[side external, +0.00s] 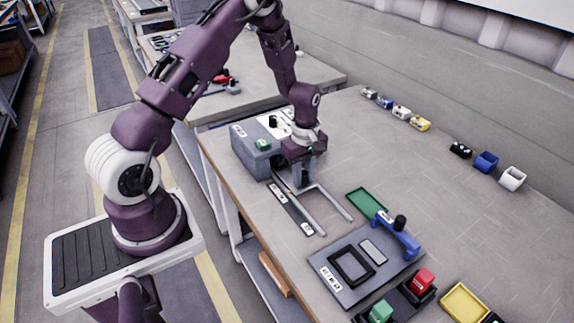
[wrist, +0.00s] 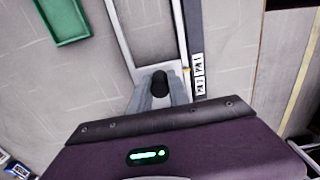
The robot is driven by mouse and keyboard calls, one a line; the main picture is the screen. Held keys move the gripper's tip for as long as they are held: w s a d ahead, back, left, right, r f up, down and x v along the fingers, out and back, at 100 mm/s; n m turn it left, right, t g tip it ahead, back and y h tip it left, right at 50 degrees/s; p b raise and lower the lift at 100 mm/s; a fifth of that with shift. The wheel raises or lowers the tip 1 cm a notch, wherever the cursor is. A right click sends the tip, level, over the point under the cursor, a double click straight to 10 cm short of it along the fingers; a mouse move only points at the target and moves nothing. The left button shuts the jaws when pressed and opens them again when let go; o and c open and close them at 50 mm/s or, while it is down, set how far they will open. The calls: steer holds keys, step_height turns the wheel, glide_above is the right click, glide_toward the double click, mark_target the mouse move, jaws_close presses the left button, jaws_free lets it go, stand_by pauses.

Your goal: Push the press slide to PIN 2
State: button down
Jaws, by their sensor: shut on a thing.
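The press (side external: 252,148) is a grey block at the table's left edge, with two pale rails (side external: 335,203) running out from it. My gripper (side external: 298,185) is low over the rails, close to the block. In the wrist view my gripper (wrist: 160,92) is shut on a black knob (wrist: 159,80), which appears to be the press slide's handle. A dark strip with white PIN labels (wrist: 198,75) lies beside the rail; it also shows in the side view (side external: 291,208). The rest of the slide is mostly hidden by my gripper.
A green tray (side external: 366,202) lies right of the rails. A dark plate (side external: 335,285) with a blue clamp (side external: 398,238) is nearer the camera. Red (side external: 423,280) and green (side external: 380,311) blocks stand at the front. Small bins line the back. The rails beyond my gripper look clear.

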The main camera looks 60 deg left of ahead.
steer(key=shift+a, duration=2.15)
steer(key=c, duration=1.2)
jaws_free()
steer(key=shift+o, duration=0.2)
